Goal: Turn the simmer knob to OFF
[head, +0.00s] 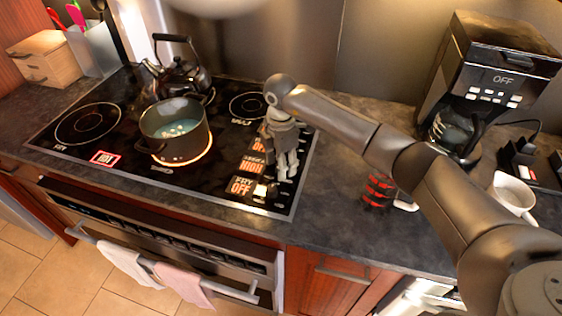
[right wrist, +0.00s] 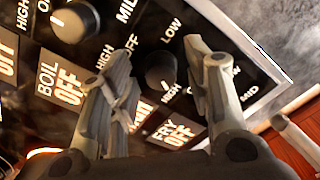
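My right gripper (head: 287,176) points down over the control panel at the right of the black cooktop. In the right wrist view the gripper (right wrist: 165,100) is open, with its fingers on either side of a black knob (right wrist: 160,71); contact cannot be told. The knob's white mark points toward HIGH. The orange label between the BOIL OFF label (right wrist: 60,87) and the FRY OFF label (right wrist: 174,132) is partly hidden by a finger. In the head view, an orange HIGH label (head: 250,166) shows beside the gripper. My left gripper is out of view.
Another knob (right wrist: 75,20) is at the upper left in the wrist view. A pot (head: 174,130) sits on a glowing burner, with a kettle (head: 178,75) behind it. A coffee maker (head: 490,85), a red-and-black item (head: 377,190) and a white cup (head: 512,193) stand on the right counter.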

